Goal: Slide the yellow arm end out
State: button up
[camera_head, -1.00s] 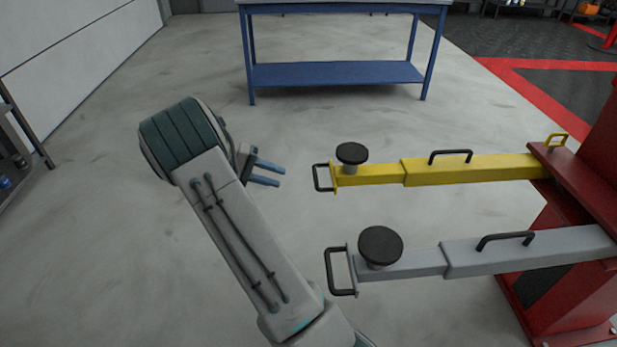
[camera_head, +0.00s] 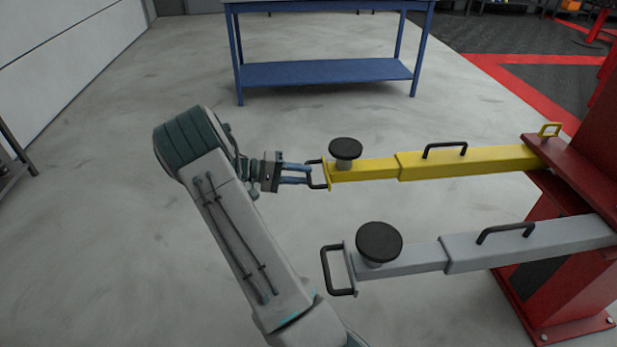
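The yellow arm (camera_head: 470,162) reaches left from the red post. Its narrower yellow end (camera_head: 365,170) carries a round black pad (camera_head: 345,149) and a black loop handle (camera_head: 318,187) at the tip. My gripper (camera_head: 307,174) is level with this handle, and its two blue fingertips reach the handle's outer bar, overlapping it in the picture. A gap shows between the fingers, about as wide as before. I cannot tell whether they touch the bar.
A grey arm (camera_head: 400,261) with its own black pad (camera_head: 379,242) and loop handle (camera_head: 337,270) lies below the yellow one. The red post (camera_head: 570,265) stands at right. A blue table (camera_head: 325,72) stands behind.

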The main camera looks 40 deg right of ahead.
jog(key=shift+x, duration=1.2)
grip_shut()
jog(key=f+v, duration=0.3)
jog(key=v, duration=1.2)
jog(key=shift+w+a, duration=0.3)
jog(key=shift+a, duration=0.1)
grip_release()
